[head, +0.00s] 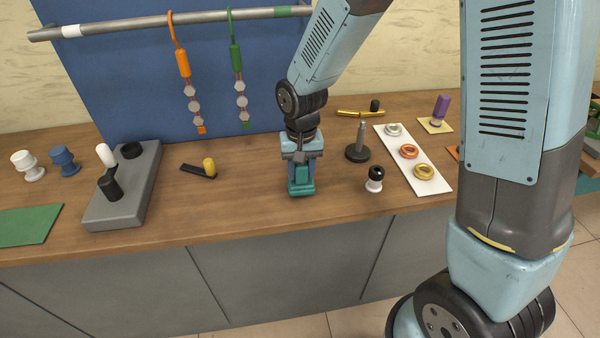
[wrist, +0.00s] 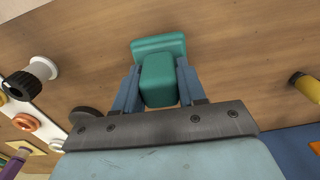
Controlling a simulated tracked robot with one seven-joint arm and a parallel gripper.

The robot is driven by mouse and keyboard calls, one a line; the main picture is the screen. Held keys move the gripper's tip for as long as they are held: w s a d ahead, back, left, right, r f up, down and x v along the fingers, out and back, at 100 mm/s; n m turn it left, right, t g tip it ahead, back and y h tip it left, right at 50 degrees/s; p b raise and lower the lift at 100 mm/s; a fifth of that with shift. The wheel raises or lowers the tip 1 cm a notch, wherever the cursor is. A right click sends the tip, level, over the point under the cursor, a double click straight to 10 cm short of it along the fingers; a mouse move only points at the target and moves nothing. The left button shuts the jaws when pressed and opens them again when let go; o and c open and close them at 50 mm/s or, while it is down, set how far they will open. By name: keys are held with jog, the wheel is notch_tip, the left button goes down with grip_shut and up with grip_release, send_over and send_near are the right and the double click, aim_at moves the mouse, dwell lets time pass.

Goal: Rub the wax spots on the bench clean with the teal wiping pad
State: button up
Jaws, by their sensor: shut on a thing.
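The teal wiping pad (head: 301,188) is in my gripper (head: 302,172), down at the bench top near the front edge. In the wrist view my gripper (wrist: 158,88) is shut on the pad's block-shaped handle, with a finger on each side. The pad's wider base (wrist: 158,46) shows beyond the fingertips. The pad looks to be at or very near the wooden bench (head: 240,215); I cannot tell if it touches. I can make out no wax spots in either view; the pad and gripper hide the wood beneath them.
A white board with rings (head: 434,187) is farther right. A grey block (head: 140,200) is left.

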jog(key=shift+w+d, duration=0.15)
jog(key=shift+w, duration=0.55)
jog(key=shift+w+d, duration=0.1)
jog(key=shift+w, duration=0.6)
jog(key=shift+f, duration=0.65)
jog(key=shift+s, duration=0.1)
jog(key=shift+s+d+r, duration=0.1)
jog(key=shift+s+r, duration=0.05)
jog(key=shift+s, duration=0.2)
jog(key=shift+w, duration=0.1)
jog(key=shift+w+a, duration=0.2)
jog(key=shift+w, duration=0.6)
jog(key=shift+s+f, duration=0.2)
